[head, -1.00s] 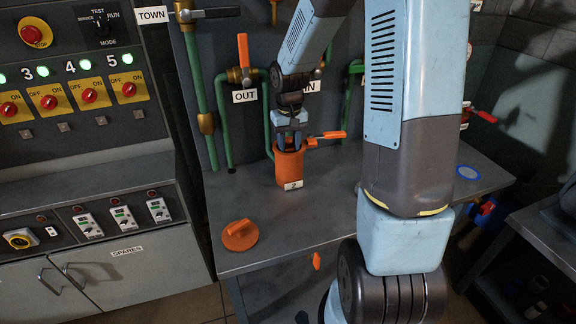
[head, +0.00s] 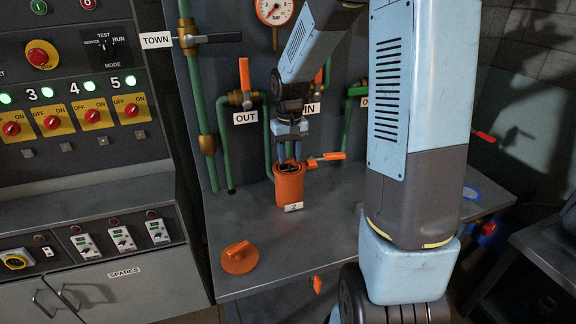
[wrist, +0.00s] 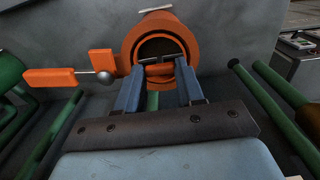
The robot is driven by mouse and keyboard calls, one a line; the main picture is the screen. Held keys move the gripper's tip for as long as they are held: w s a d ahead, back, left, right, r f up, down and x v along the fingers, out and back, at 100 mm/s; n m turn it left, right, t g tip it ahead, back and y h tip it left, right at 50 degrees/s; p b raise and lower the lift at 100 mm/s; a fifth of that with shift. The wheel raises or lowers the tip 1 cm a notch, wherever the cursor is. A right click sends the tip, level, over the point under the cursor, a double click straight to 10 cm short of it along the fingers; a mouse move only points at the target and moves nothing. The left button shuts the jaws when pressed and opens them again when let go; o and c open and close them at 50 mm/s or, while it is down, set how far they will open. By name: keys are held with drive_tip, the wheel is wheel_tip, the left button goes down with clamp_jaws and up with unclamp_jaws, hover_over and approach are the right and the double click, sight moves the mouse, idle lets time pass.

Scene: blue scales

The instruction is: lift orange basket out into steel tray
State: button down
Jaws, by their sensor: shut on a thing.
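An orange pot (head: 290,188) with a "2" label stands upright on the grey bench. Its open mouth faces my wrist camera, where the pot (wrist: 128,48) fills the top middle. My gripper (head: 290,160) points down over the mouth; in the wrist view its two blue fingers (wrist: 160,66) converge at the opening. They are shut on a dark bar across an orange part inside, which looks like the orange basket (wrist: 160,71). Most of the basket is hidden in the pot. I cannot make out the steel tray in either view.
An orange lid with a handle (head: 239,257) lies on the bench, front left. Green pipes (head: 225,150) stand behind. A blue-rimmed disc (head: 470,193) lies at the bench's right. The bench between lid and pot is clear.

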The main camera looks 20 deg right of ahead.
wheel_tip(320, 180, up, 14)
idle(0.3)
drive_tip(key=shift+r, duration=0.2)
